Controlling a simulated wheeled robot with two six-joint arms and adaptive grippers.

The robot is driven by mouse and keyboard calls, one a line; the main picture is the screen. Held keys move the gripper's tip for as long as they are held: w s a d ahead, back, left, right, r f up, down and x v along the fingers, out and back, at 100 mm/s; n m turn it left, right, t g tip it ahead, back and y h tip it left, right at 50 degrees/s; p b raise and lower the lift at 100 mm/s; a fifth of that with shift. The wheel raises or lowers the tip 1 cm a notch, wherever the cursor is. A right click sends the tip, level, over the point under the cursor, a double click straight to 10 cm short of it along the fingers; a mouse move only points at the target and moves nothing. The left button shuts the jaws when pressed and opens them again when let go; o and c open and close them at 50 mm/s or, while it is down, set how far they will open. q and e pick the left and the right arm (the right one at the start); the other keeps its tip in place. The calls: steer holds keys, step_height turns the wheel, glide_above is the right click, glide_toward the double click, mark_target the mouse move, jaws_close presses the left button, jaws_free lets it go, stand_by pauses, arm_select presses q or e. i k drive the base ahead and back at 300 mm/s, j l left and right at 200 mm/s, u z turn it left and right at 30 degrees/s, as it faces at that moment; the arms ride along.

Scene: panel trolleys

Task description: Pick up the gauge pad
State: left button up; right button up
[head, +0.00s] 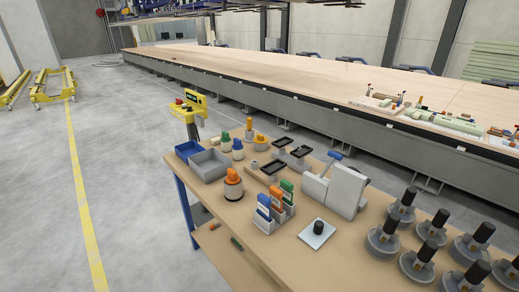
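What looks like the gauge pad is a flat white square plate with a short black cylindrical knob (318,234). It lies flat on the wooden top of the trolley (265,241), near its front edge. A rack with blue, orange and green handled items stands just left of it, and a light grey block stands behind it. Nothing covers the plate. Neither of my grippers is in the head view.
The handle rack (272,216), grey block (346,191) and several black-knobbed round weights (383,239) surround the plate. Blue (187,149) and grey (208,166) bins sit at the far left end. A long panel table (300,75) runs behind.

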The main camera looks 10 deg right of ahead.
mark_target(216, 141)
steer(key=j+z, duration=0.1)
steer(key=z, duration=0.35)
steer(key=i+j+z, duration=0.1)
steer(key=z, duration=0.35)
steer(key=j+z, duration=0.15)
steer(key=z, duration=0.25)
steer(key=j+z, duration=0.3)
steer(key=j, duration=0.55)
steer(key=j+z, duration=0.3)
steer(key=j, duration=0.6)
steer(key=j+z, duration=0.3)
steer(key=j, duration=0.55)
